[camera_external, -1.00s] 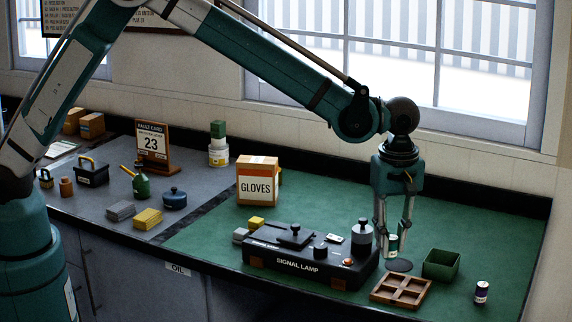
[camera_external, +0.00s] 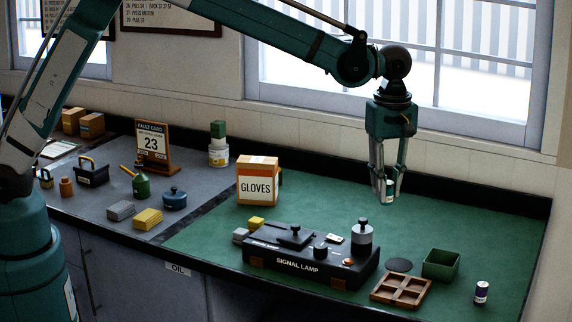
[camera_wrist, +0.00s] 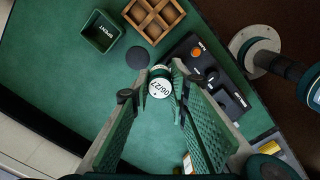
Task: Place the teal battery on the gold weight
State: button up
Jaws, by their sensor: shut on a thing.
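My gripper (camera_external: 387,197) is shut on a small teal battery with a pale band (camera_external: 389,189) and holds it in the air above the green mat. In the wrist view the battery's white end (camera_wrist: 160,88) reads "06/27" and sits between the fingertips. A yellow-gold ridged block (camera_external: 147,218) lies on the grey mat at left, beside a grey one. A smaller yellow block (camera_external: 256,223) lies behind the signal lamp's left end. I cannot tell for certain which of these is the gold weight. Both are well left of my gripper.
The signal lamp box (camera_external: 310,257) with knobs stands below and left of my gripper. A gloves box (camera_external: 257,182) stands behind it. A dark disc (camera_external: 399,265), a wooden divided tray (camera_external: 401,290), a green bin (camera_external: 440,265) and another battery (camera_external: 481,292) are at right.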

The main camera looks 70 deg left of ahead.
jog(key=s+a+n, duration=0.3)
jog(key=a+n, duration=0.3)
jog(key=a, duration=4.3)
jog(key=s+a+n, duration=0.1)
jog(key=s+a, duration=0.2)
jog(key=a, duration=0.4)
jog(key=s+a+n, duration=0.1)
jog(key=s+a, duration=0.3)
jog(key=a, duration=0.4)
jog(key=shift+f+p, duration=0.4)
jog(key=shift+f, duration=2.1)
jog(key=shift+d, duration=0.1)
jog(key=shift+f, duration=3.1)
jog(key=shift+f, duration=0.1)
jog(key=shift+f+p, duration=0.3)
jog(key=shift+f, duration=1.5)
